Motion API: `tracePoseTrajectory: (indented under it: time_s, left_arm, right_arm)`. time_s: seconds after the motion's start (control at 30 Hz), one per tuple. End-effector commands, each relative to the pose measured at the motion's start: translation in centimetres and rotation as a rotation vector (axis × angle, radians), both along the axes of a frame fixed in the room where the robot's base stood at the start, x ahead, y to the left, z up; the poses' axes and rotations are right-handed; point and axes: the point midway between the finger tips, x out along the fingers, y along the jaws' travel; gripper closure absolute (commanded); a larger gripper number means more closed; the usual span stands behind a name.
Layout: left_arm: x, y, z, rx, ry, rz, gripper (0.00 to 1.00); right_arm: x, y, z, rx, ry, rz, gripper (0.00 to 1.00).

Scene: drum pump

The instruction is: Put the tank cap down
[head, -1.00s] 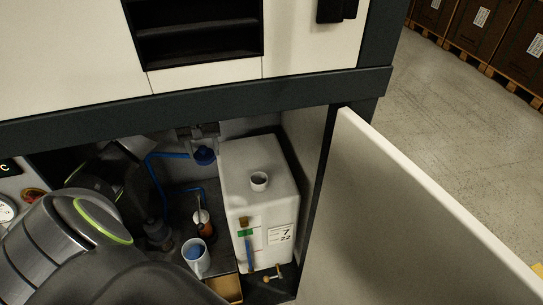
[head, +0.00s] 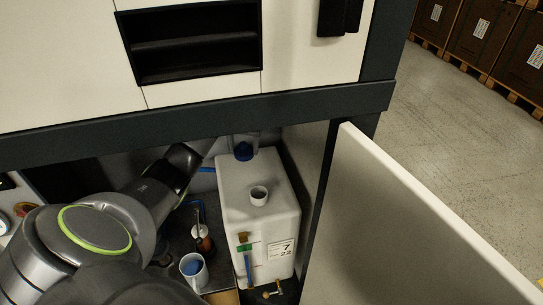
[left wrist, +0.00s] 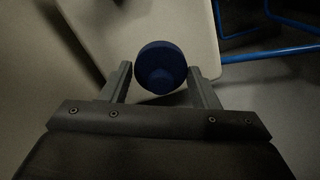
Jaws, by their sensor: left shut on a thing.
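The tank cap (head: 243,151) is blue and round. My left gripper (left wrist: 160,72) is shut on it, with one finger on each side in the left wrist view. In the head view the cap shows at the back edge of the white tank (head: 236,181), and the cabinet's frame partly hides the gripper. I cannot tell whether the cap touches the tank top. The tank's filler neck (head: 259,196) is uncapped, nearer to me than the cap. My right gripper is not in view.
A white mug (head: 193,270) with blue inside and a brown bottle (head: 203,241) stand left of the tank. A blue hose (left wrist: 270,53) runs beside it. The dark cabinet beam (head: 200,122) lies above, and the open door (head: 420,230) stands at the right.

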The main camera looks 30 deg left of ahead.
Motion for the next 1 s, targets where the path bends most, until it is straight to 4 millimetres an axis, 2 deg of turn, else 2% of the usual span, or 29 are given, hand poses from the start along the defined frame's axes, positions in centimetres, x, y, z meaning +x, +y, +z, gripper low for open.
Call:
tracePoseTrajectory:
  time_s: [0.03, 0.1, 0.33, 0.63, 0.83, 1.0]
  left_arm:
    - [1.2, -1.2, 0.0, -0.006, -0.003, -0.003, 0.67]
    - [2.5, -2.4, -0.1, -0.004, -0.003, -0.003, 0.67]
    - [6.1, -5.6, -0.1, -0.001, -0.002, -0.001, 0.67]
    - [5.9, -5.3, -3.1, 0.0, 0.002, 0.001, 0.67]
    - [5.8, -5.3, -6.4, 0.0, 0.002, 0.001, 0.67]
    - [6.2, -5.5, -7.0, 0.001, -0.001, 0.0, 0.67]
  right_arm:
    - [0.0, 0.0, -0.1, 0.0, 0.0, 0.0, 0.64]
    - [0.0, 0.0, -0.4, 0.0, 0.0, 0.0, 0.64]
    - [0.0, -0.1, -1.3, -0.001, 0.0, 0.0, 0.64]
    - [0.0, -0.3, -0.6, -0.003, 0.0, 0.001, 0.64]
    - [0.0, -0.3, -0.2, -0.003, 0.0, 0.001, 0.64]
    - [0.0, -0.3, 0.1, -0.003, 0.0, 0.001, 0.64]
